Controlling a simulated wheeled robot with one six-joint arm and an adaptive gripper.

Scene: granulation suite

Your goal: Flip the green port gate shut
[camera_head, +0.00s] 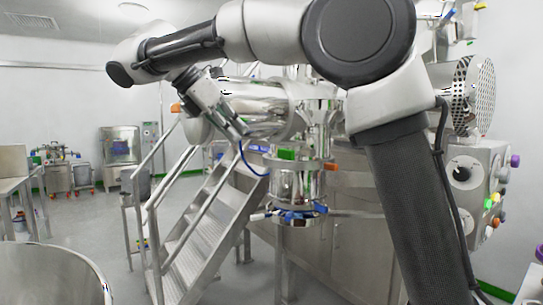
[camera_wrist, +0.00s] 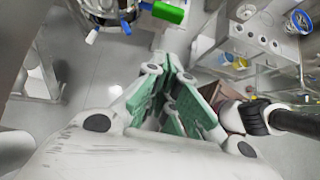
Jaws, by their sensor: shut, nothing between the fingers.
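The green port gate (camera_head: 286,153) shows as a small green block on the steel column of the machine, right of and a little below my gripper. In the wrist view a green block (camera_wrist: 168,12), which looks like the gate, juts out beside a round steel port at the top edge. Its hinge and exact angle are not clear. My gripper (camera_head: 241,131) hangs in front of the machine, apart from the gate. In the wrist view its green-padded fingers (camera_wrist: 168,76) are shut with nothing held, and the green block lies beyond their tips.
Blue-handled clamps (camera_head: 297,214) ring the vessel's lower flange, and an orange part (camera_head: 331,166) sits near the gate. Steel stairs (camera_head: 205,215) stand left of the machine. A control panel (camera_head: 478,185) with knobs is at right. A round steel vessel (camera_head: 50,275) fills the lower left.

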